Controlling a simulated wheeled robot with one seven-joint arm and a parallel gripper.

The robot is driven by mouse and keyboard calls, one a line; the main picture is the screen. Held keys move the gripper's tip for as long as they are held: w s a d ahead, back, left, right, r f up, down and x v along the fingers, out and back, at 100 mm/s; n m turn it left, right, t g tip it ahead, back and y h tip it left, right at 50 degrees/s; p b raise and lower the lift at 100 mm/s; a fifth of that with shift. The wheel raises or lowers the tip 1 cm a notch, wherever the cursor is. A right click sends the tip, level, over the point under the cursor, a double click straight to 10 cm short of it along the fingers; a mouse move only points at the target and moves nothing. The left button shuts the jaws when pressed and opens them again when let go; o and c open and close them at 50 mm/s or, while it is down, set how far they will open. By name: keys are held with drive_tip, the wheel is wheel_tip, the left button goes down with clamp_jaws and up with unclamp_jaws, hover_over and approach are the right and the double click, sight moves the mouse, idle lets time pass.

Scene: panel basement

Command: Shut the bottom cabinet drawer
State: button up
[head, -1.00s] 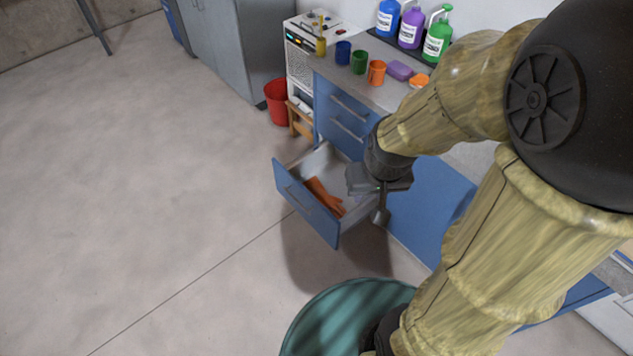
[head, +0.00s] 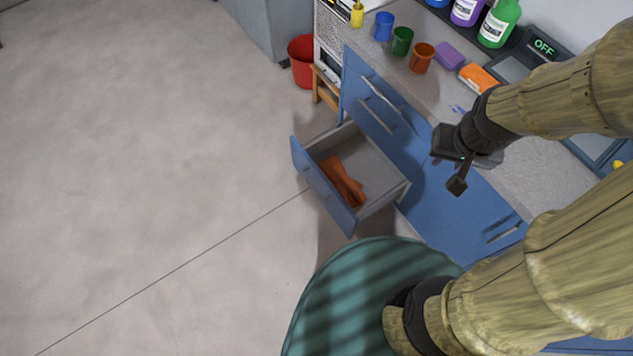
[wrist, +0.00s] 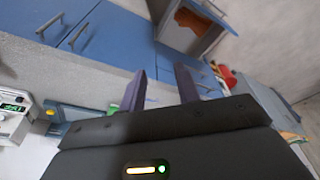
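The bottom cabinet drawer (head: 325,187) is blue-fronted with a grey inside, and it stands pulled out from the blue cabinet (head: 430,195). An orange glove-like item (head: 343,182) lies in it. The drawer also shows at the top of the wrist view (wrist: 178,40). My gripper (head: 447,170) is to the right of the drawer, in front of the cabinet near the counter edge, and does not touch the drawer. In the wrist view its two fingers (wrist: 160,88) are apart with nothing held between them.
A red bucket (head: 301,62) and a small wooden stool (head: 324,90) are left of the cabinet. The floor (head: 170,150) in front of the drawer is clear.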

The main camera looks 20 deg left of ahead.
drive_tip(key=w+a+f+n+t+b, duration=0.15)
drive_tip(key=w+a+f+b, duration=0.25)
drive_tip(key=a+f+b, duration=0.55)
drive_tip(key=w+a+f+n+t+b, duration=0.1)
drive_tip(key=w+a+f+n+b, duration=0.3)
drive_tip(key=f, duration=1.1)
drive_tip(key=w+a+f+n+t+b, duration=0.1)
drive_tip(key=w+a+f+t+b, duration=0.15)
drive_tip(key=a+f+b, duration=0.75)
drive_tip(key=s+a+f+n+t+b, duration=0.2)
drive_tip(key=f+b, duration=0.4)
drive_tip(key=f, duration=0.4)
drive_tip(key=s+a+f+n+t+y+b, duration=0.1)
drive_tip(key=s+a+f+n+t+b, duration=0.2)
drive_tip(key=f, duration=0.8)
drive_tip(key=s+a+f+n+t+b, duration=0.3)
drive_tip(key=f+n+b, duration=0.3)
drive_tip(key=f+b, duration=0.3)
wheel_tip(320, 180, down, 2)
drive_tip(key=shift+s+f+t, duration=0.15)
drive_tip(key=shift+f+t, duration=0.05)
drive_tip(key=shift+t, duration=0.2)
